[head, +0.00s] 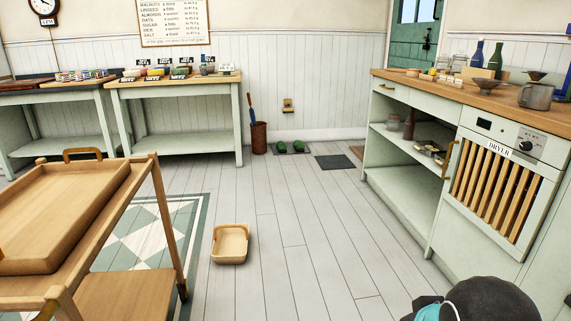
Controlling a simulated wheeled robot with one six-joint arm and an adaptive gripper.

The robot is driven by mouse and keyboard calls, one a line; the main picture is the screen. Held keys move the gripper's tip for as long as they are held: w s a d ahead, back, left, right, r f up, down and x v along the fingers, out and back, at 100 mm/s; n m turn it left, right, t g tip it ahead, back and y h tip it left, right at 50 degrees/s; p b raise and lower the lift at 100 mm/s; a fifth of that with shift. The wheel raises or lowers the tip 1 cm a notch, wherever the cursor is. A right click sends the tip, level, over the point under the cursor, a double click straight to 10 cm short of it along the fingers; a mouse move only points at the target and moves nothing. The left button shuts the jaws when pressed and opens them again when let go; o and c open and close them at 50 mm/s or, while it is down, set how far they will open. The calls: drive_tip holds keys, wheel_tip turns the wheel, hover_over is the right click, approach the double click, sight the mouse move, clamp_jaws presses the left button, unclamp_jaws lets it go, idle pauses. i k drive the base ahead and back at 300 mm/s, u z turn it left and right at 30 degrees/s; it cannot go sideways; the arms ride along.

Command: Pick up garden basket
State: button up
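The garden basket (230,245) is a light tan basket with a handle. It sits upright on the grey floorboards, left of centre in the head view, near the edge of a green and white checked mat. It looks empty. A dark rounded shape with a teal patch (470,300) at the bottom right edge looks like part of my own arm. My gripper's fingers do not show, so its state cannot be seen.
A wooden trolley (158,215) with a tray stands close on the left. A counter (405,195) with shelves and a dryer (505,180) lines the right. Tables (175,90) stand along the back wall. The floor (300,220) between is clear.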

sight(230, 244)
drive_tip(key=i, duration=3.3)
drive_tip(key=u, duration=3.3)
